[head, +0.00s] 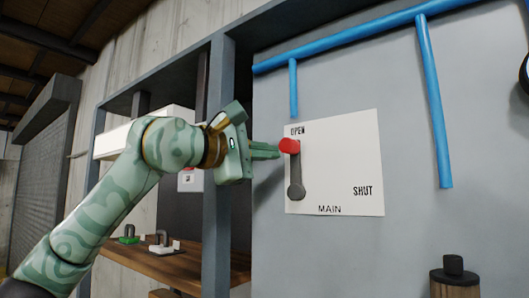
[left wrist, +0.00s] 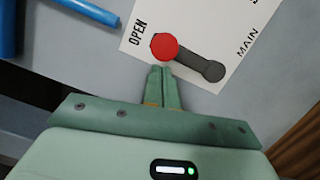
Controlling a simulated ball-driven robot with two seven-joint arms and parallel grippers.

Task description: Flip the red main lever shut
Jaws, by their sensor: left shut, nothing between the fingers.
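The main lever has a red knob (head: 289,146) on a dark grey arm (head: 295,175). The arm stands upright from its pivot, with the knob just under the word OPEN on a white panel plate (head: 345,190). SHUT is printed at the plate's right, MAIN below. My left gripper (head: 279,151) is shut and empty, its fingertips at the left side of the red knob. In the left wrist view the closed fingers (left wrist: 161,68) end right by the red knob (left wrist: 165,47); I cannot tell whether they touch. My right gripper is not in view.
Blue pipes (head: 432,100) run above and right of the plate on the grey wall. A wooden shelf (head: 150,262) holding padlock-like items is at lower left, behind a grey post (head: 217,170). A dark-topped cylinder (head: 453,280) stands at lower right. The plate right of the lever is clear.

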